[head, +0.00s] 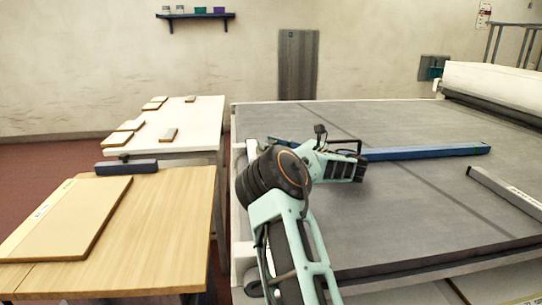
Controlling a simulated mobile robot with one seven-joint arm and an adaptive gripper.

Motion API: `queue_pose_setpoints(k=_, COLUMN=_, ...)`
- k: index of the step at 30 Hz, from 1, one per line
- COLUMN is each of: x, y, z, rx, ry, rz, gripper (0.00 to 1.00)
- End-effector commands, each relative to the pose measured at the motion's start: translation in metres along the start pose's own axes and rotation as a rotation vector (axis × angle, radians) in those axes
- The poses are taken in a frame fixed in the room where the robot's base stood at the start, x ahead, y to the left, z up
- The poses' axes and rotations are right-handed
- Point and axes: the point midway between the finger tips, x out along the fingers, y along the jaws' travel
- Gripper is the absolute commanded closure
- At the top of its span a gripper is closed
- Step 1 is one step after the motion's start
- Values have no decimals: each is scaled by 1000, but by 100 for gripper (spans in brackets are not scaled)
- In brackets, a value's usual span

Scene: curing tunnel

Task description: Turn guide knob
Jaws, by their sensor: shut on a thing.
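A long blue guide bar (430,152) lies across the grey belt in the head view, its right end free. Its middle-left part is hidden behind my arm, and a short blue piece shows again to the left. My gripper (350,168) is over the bar, its dark fingers pointing right and down. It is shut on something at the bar. The guide knob is hidden behind the gripper and wrist, so its turn cannot be seen.
The wide grey belt (400,215) is mostly clear. A wooden table (150,235) with a board and a white table (190,125) with small boards stand left.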

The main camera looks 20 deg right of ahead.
Motion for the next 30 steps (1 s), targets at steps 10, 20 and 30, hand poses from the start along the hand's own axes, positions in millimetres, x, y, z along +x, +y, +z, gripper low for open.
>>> queue_pose_setpoints(k=10, x=-1, y=-1, z=-3, rx=-2, ry=-8, rz=156, gripper=98)
queue_pose_setpoints(k=20, x=0, y=0, z=0, rx=-1, ry=-13, rz=219, gripper=98)
queue_pose_setpoints(k=30, x=1, y=0, z=1, rx=0, ry=-14, rz=226, gripper=98)
